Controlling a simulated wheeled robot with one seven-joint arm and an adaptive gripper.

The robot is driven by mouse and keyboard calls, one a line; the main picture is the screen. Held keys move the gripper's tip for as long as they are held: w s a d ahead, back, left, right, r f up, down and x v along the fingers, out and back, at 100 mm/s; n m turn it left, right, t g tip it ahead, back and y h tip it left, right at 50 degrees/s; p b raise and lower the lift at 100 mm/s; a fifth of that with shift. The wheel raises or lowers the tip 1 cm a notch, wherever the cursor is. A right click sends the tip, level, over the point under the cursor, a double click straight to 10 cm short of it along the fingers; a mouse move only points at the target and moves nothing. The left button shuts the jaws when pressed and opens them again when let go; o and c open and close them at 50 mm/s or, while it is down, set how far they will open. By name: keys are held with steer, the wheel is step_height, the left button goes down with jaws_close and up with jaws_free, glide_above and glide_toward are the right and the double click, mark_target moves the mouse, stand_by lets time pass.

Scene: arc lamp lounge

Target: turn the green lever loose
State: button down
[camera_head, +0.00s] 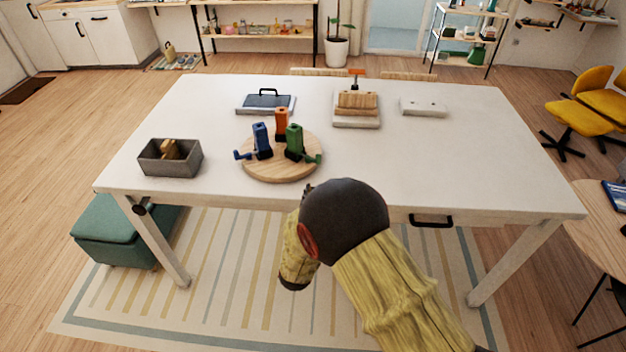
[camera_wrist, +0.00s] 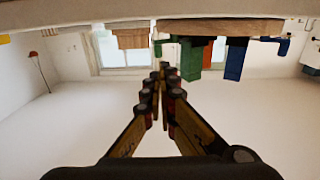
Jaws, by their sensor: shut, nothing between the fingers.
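The green lever (camera_head: 294,141) is an upright green block with a dark base and a low green arm pointing right. It stands at the right of a round wooden board (camera_head: 268,174) on the white table. A blue lever (camera_head: 262,140) and an orange lever (camera_head: 281,122) stand on the same board. In the wrist view, which is upside down, the green lever (camera_wrist: 190,62) hangs just right of my fingertips. My gripper (camera_wrist: 163,70) is shut and empty, apart from the lever. In the head view my arm mostly hides it at the table's front edge.
A grey bin (camera_head: 170,167) with a wooden piece stands left of the board. The table's right side is clear.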

mark_target(319, 160)
steer(key=w, duration=0.4)
steer(key=w+b, duration=0.1)
steer(key=w, duration=0.3)
steer(key=w+d+b, duration=0.1)
steer(key=w, duration=0.4)
steer(key=shift+w, duration=0.1)
steer(key=shift+d+f+b, duration=0.1)
steer(key=shift+d+b, duration=0.05)
steer(key=shift+b, duration=0.2)
steer(key=shift+d+y, duration=0.15)
steer(key=shift+y, duration=0.15)
steer(key=shift+w+n+y, duration=0.1)
steer(key=shift+n+y, duration=0.2)
steer(key=shift+n, duration=0.1)
steer(key=shift+w+d+n+y+b, duration=0.2)
steer(key=shift+d+n+y+b, duration=0.25)
steer(key=shift+n+y+b, duration=0.4)
steer(key=shift+w+d+n+y+b, duration=0.1)
steer(key=shift+d+n+y+b, duration=0.15)
steer(key=shift+y, duration=0.3)
steer(key=shift+w+n+y+b, duration=0.1)
steer(key=shift+y+b, duration=0.25)
steer(key=shift+y, duration=0.15)
steer(key=shift+w+d+f+b, duration=0.1)
steer(key=shift+w+d+b, duration=0.4)
steer(key=shift+b, duration=0.45)
steer(key=shift+w+d+b, duration=0.25)
steer(key=shift+w+b, duration=0.3)
steer(key=shift+b, duration=0.05)
